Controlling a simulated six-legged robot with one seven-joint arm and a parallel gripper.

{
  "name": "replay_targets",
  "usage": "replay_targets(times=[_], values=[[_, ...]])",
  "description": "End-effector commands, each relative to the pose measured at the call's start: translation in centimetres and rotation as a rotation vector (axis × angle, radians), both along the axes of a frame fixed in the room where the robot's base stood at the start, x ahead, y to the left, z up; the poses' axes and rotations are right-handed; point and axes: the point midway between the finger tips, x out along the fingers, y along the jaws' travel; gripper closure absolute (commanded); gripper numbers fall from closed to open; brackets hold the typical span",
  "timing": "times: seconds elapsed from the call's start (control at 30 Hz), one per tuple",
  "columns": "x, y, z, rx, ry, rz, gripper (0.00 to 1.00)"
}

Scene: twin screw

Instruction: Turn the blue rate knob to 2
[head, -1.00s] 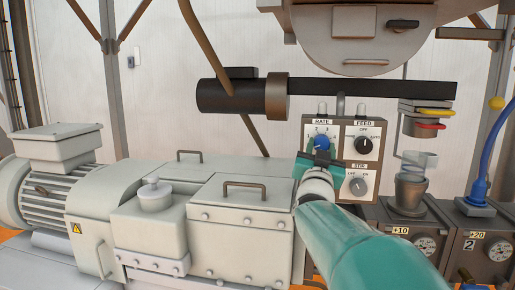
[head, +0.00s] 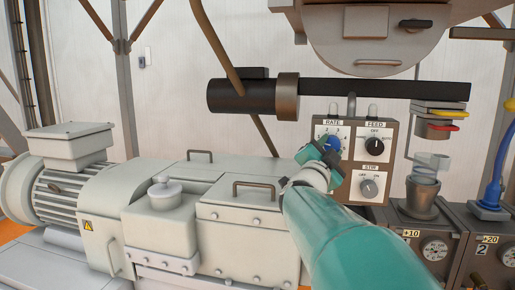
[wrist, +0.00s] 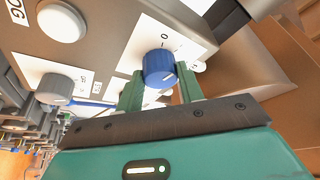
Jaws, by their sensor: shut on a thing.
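My gripper (head: 322,153) reaches the panel from the front and is shut on the knob, tilted in the head view. The wrist view shows it too (wrist: 160,88). A "0" and a short line show on the white dial plate beside the knob. The fingers hide part of the dial, and I cannot read which number the knob points to.
The black FEED knob (head: 375,147) is right of the rate knob, and the grey STIR knob (head: 369,187) is below it. A black horizontal barrel (head: 380,91) runs above the panel. A cream machine housing (head: 240,213) lies to the left.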

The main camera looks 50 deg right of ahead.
Motion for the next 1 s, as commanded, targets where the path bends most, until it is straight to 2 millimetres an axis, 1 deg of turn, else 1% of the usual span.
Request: replay_targets(times=[0.6, 0.8, 1.0], values=[[0.10, 0.10, 0.56, 0.263, -0.524, -0.001, 0.85], [0.13, 0.11, 0.70, 0.340, -0.672, -0.001, 0.85], [0.08, 0.09, 0.76, 0.396, -0.781, -0.002, 0.85]])
